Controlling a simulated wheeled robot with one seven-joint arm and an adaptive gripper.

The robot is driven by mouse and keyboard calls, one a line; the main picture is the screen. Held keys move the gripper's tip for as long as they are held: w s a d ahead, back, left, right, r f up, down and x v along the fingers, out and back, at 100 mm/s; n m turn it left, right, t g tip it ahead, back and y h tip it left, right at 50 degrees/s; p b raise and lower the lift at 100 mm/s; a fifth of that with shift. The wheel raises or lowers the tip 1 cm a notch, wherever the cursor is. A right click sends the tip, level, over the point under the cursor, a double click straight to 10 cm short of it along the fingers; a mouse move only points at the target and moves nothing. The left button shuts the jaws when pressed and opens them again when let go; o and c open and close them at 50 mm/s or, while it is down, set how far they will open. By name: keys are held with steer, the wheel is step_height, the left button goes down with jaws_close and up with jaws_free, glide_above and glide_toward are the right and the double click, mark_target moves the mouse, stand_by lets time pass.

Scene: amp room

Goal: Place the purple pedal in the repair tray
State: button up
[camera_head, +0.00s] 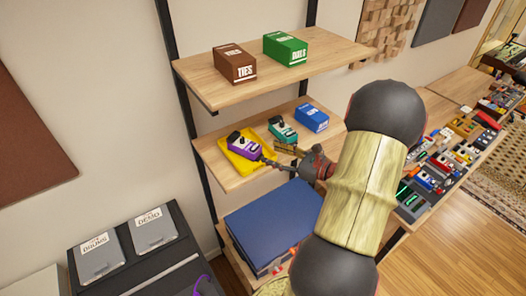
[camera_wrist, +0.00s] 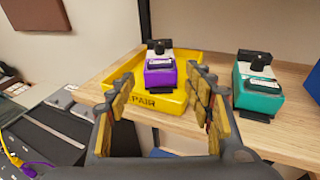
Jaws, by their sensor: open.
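The purple pedal (camera_head: 242,144) sits inside the yellow repair tray (camera_head: 236,160) on the middle shelf. In the wrist view the purple pedal (camera_wrist: 160,72) rests toward the back of the tray (camera_wrist: 178,103), whose front wall reads "PAIR", the rest of the word being hidden by a finger. My gripper (camera_head: 277,156) is at the shelf's front edge, just in front of the tray. In the wrist view its fingers (camera_wrist: 163,100) are spread apart, with nothing held between them and the pedal beyond the tips.
A teal pedal (camera_head: 283,131) stands right of the tray, and a blue box (camera_head: 312,117) is behind it. The upper shelf (camera_head: 230,84) holds a brown box (camera_head: 234,64) and a green box (camera_head: 285,48). A blue case (camera_head: 270,220) lies below. A pedal-covered table (camera_head: 448,165) is at right.

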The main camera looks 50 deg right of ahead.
steer(key=s+a+r+n+g+y, duration=0.1)
steer(key=a+r+n+g+y, duration=0.15)
steer(key=a+n, duration=0.5)
steer(key=a+r+n+g+y, duration=0.1)
steer(key=a+n+g, duration=0.3)
steer(key=a, duration=0.7)
steer(key=s+a+r+n+g+y, duration=0.15)
steer(key=a+n+g, duration=0.3)
steer(key=a, duration=0.45)
steer(key=s+a+r+n+h, duration=0.7)
steer(key=s+r+n, duration=0.1)
steer(key=n, duration=1)
steer(key=shift+s+r+t+h, duration=0.3)
steer(key=shift+s+r, duration=0.05)
step_height(320, 180, down, 19)
steer(key=b, duration=1.8)
steer(key=shift+r+b, duration=0.15)
steer(key=shift+b, duration=0.25)
